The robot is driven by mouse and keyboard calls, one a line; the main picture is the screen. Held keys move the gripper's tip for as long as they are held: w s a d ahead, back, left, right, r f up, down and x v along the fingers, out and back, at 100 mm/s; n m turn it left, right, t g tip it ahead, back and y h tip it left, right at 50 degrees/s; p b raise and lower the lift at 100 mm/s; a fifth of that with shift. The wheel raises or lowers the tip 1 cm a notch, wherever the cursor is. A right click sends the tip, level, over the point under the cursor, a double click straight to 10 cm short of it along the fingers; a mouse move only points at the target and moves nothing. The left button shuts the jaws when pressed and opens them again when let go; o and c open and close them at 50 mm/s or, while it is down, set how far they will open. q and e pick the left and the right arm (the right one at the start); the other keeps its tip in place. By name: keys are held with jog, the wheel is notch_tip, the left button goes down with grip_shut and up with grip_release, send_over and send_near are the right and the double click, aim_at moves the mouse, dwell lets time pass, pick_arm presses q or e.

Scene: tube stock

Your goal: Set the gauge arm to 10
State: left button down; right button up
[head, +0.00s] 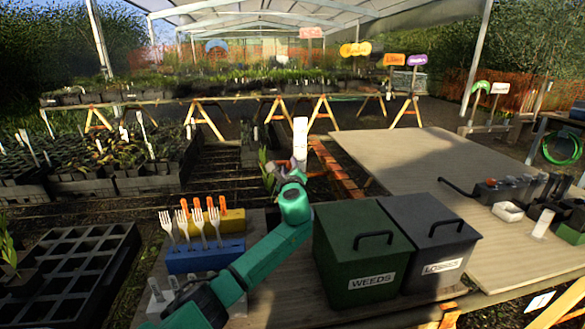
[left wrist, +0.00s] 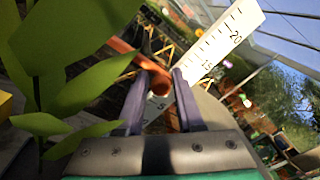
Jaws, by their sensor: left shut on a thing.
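The white gauge board (head: 300,138) stands upright behind the green bin, in the middle of the head view. In the left wrist view the gauge board (left wrist: 222,42) shows black marks with 15 and 20 above the fingers and a 5 low between them. I cannot read a 10. The orange gauge arm (left wrist: 126,62) crosses in from the left, and its round end lies between my fingertips. My left gripper (head: 293,172) is at the foot of the gauge; in the left wrist view its fingers (left wrist: 163,76) are shut on the gauge arm. My right gripper is out of view.
A leafy plant (left wrist: 70,70) stands close left of my left gripper. A green WEEDS bin (head: 345,262) and a grey bin (head: 430,235) stand right of my arm. A blue block (head: 205,257) with forks is left of it. The table top (head: 415,160) behind the bins is clear.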

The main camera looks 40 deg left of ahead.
pick_arm(q)
jog(key=c, duration=0.7)
grip_release()
jog(key=shift+d+r, duration=0.1)
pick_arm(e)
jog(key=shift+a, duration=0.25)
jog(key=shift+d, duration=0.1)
pick_arm(q)
jog(key=shift+s+d, duration=0.25)
jog(key=v, duration=1.4)
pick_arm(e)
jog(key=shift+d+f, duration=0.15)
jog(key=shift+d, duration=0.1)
pick_arm(q)
jog(key=shift+w, duration=0.1)
